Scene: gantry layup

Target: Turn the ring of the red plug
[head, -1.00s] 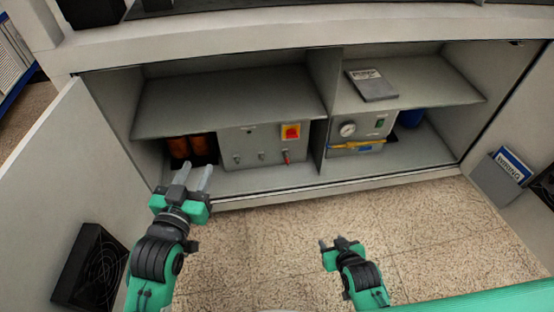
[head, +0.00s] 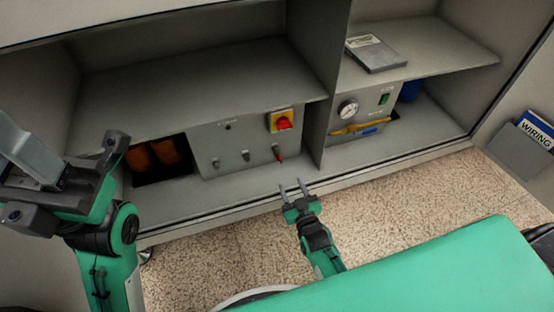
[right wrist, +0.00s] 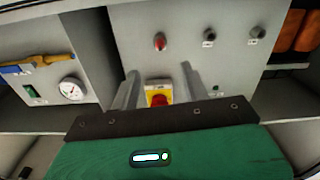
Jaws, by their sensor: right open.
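The red plug (head: 278,152) sits on the front of the grey panel box (head: 215,165) in the cabinet's lower left bay, at the right end of a row with two grey plugs. It also shows near the top of the right wrist view (right wrist: 160,42). My right gripper (head: 292,185) is open and empty, in front of and below the red plug, apart from it. In the right wrist view its two fingers (right wrist: 159,72) point towards the panel with the plug beyond their tips. My left gripper (head: 60,165) is at the left edge, close to the camera; its finger gap is unclear.
A red and yellow rotary switch (head: 282,121) is just above the red plug. A divider wall (head: 330,85) stands right of the panel, with a gauge box (head: 365,112) beyond it. A shelf (head: 190,85) overhangs the panel. The floor before the cabinet is clear.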

